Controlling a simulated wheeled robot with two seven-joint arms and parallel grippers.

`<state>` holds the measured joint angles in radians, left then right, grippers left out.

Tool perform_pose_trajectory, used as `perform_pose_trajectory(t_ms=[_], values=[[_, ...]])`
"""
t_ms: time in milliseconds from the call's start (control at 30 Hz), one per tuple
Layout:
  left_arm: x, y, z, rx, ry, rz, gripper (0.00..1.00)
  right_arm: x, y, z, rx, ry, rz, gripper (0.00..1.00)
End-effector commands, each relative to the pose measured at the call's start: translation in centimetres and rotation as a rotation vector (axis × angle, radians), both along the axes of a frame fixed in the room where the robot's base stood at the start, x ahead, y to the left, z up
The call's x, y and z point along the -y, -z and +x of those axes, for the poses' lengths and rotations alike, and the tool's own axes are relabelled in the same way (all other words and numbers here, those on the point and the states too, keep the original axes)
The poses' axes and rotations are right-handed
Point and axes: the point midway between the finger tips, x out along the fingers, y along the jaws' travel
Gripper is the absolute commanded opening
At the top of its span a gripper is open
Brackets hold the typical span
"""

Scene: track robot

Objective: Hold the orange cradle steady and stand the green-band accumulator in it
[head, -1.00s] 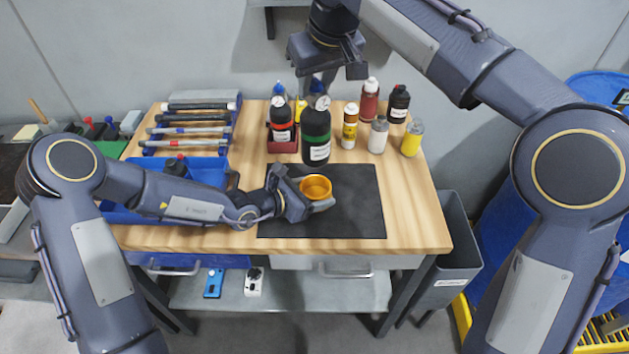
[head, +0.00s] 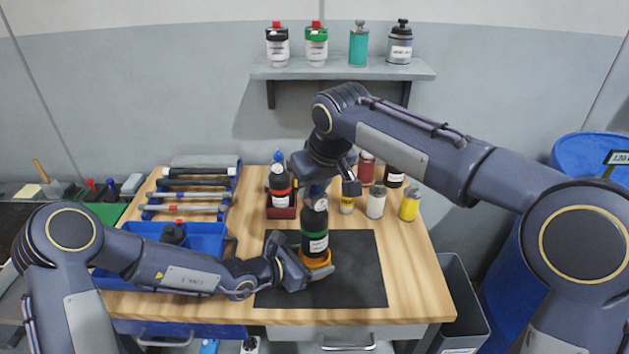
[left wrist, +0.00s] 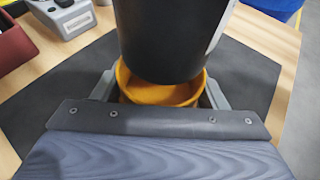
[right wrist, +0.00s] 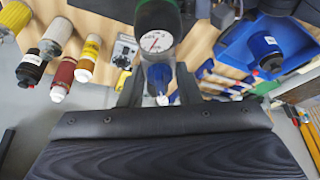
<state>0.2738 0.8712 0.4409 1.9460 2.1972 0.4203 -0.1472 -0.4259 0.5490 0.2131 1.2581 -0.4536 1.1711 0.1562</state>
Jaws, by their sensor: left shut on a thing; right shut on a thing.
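The green-band accumulator (head: 314,230) is a black bottle with a gauge on top, upright over the orange cradle (head: 318,262). My right gripper (head: 318,186) is shut on its top end, and the gauge and blue cap (right wrist: 158,75) show in the right wrist view. My left gripper (head: 305,275) is shut around the orange cradle on the black mat. In the left wrist view the bottle's black lower end (left wrist: 170,45) is at the cradle's mouth (left wrist: 160,93), with part of the inside showing. I cannot tell whether it is above or slightly inside the rim.
A red-band accumulator (head: 279,183) stands in a red cradle (head: 281,212) behind, to the left. Several small bottles, including a yellow one (head: 409,204), stand behind to the right. A blue tray (head: 205,238) is left of the dark mat (head: 355,270), whose right side is clear.

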Motion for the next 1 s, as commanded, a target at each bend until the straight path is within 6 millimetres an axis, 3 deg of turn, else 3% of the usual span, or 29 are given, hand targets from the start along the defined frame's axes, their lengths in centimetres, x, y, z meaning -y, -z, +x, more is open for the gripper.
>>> perform_pose_trajectory(t_ms=[333,1000], values=[[-0.2,0.7,-0.3,-0.015,0.000,0.010,0.39,0.0,0.3,0.0,0.003,0.000,0.001,0.00],[-0.2,0.7,-0.3,-0.017,0.000,0.010,0.39,0.0,4.7,0.0,0.003,-0.001,0.000,0.00]])
